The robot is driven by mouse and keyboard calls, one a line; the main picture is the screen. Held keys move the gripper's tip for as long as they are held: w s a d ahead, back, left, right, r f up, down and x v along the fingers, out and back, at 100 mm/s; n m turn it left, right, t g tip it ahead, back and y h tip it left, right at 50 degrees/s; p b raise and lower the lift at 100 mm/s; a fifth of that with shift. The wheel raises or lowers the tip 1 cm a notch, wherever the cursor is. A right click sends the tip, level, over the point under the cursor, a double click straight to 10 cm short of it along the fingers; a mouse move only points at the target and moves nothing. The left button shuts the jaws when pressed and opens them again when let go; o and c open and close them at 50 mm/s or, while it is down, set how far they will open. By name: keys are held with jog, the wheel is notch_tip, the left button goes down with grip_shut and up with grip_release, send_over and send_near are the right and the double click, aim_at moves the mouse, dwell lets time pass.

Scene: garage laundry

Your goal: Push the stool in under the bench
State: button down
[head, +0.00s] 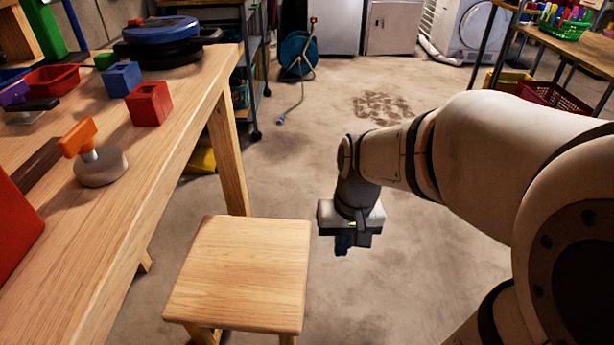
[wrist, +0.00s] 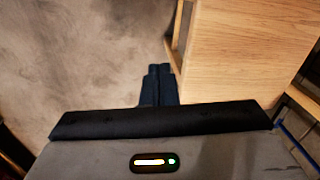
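The stool (head: 243,272) has a square light-wood seat and stands on the floor at the bench's right side, mostly out from under it. The wooden bench (head: 150,195) fills the left of the head view. My gripper (head: 343,244) points down just right of the stool's far right corner, with a small gap in the head view. In the wrist view, the stool (wrist: 245,45) is at the upper right and my gripper's fingers (wrist: 160,72) are together, with nothing between them. The stool's lower legs are mostly hidden.
On the bench are an orange-handled tool (head: 98,165), a red block (head: 149,103), a blue block (head: 122,79) and a red tray (head: 52,80). A bench leg (head: 228,155) stands just behind the stool. Open floor (head: 290,165) lies beyond; a hose reel (head: 297,55) is farther back.

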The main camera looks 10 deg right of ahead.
jog(key=w+d+f+m+g+y+b, duration=0.1)
jog(key=w+f+m+y, duration=0.15)
jog(key=w+f, duration=0.4)
jog(key=w+d+f+m+y, duration=0.15)
jog(key=w+f+m, duration=0.25)
jog(key=f, duration=0.5)
jog(key=w+d+f+m+g+y+b, duration=0.1)
jog(key=w+f+m+y, duration=0.15)
jog(key=w+f, duration=0.4)
jog(key=s+d+f+m+t+y+b, duration=0.15)
jog(key=f+m, duration=0.35)
jog(key=f, duration=1)
jog(key=d+f+m+t+y, duration=0.2)
jog(key=f+m, duration=0.3)
jog(key=f, duration=0.9)
jog(key=w+a+p, duration=0.1)
jog(key=a, duration=0.8)
jog(key=shift+a+f, duration=0.3)
jog(key=shift+a, duration=3.15)
jog(key=d, duration=0.8)
jog(key=shift+b, duration=0.4)
